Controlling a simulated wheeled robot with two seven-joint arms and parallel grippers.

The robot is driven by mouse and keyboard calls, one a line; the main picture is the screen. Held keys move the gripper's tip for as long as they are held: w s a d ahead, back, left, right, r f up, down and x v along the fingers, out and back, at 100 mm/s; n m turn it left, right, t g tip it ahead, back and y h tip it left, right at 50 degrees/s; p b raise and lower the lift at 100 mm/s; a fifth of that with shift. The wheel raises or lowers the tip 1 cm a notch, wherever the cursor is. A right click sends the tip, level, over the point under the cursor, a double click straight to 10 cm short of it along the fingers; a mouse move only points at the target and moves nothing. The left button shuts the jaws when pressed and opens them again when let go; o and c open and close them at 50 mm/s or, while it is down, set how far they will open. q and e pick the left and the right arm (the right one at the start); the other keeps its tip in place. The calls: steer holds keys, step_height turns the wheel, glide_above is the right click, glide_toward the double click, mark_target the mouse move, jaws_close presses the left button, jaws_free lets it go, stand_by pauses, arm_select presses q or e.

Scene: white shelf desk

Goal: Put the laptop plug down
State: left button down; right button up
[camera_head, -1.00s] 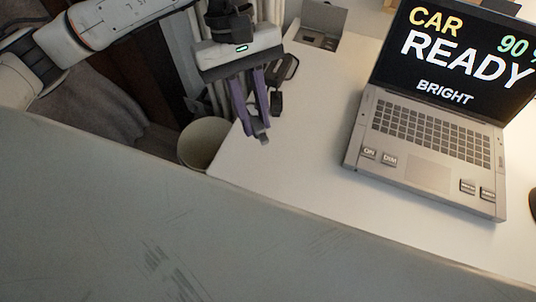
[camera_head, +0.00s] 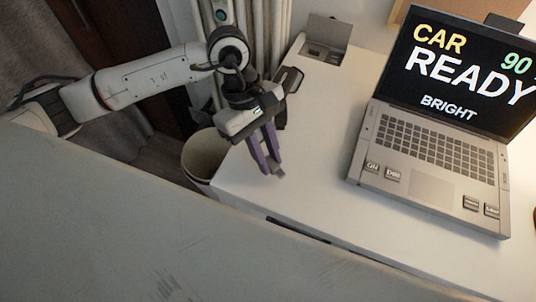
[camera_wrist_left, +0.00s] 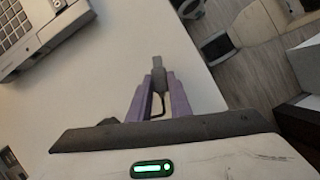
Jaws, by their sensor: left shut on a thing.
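My left gripper (camera_head: 275,170) is over the left part of the white desk (camera_head: 320,195). It is shut on the small dark grey laptop plug (camera_wrist_left: 158,68), which sticks out beyond the purple fingertips in the left wrist view. A thin dark cord (camera_wrist_left: 159,106) shows between the fingers there. In the head view the plug is only a small grey tip at the end of the fingers. I cannot tell whether it touches the desk. The open laptop (camera_head: 430,150) stands to the right, its screen reading "CAR READY". My right gripper is not in view.
A dark flat object (camera_head: 291,79) lies behind the gripper. A grey box with a raised lid (camera_head: 326,36) is at the back of the desk. A pale bin (camera_head: 204,156) stands beyond the desk's left edge. The desk between gripper and laptop is clear.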

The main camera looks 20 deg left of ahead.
arm_select(q)
steer(key=shift+f+b, duration=0.55)
steer(key=shift+f, duration=0.1)
steer(key=shift+f+b, duration=0.2)
steer(key=shift+b, duration=0.1)
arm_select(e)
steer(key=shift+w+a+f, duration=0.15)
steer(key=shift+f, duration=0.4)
arm_select(q)
steer(key=shift+r, duration=0.1)
steer(key=c, duration=1.6)
jaws_free()
steer(key=shift+c, duration=0.2)
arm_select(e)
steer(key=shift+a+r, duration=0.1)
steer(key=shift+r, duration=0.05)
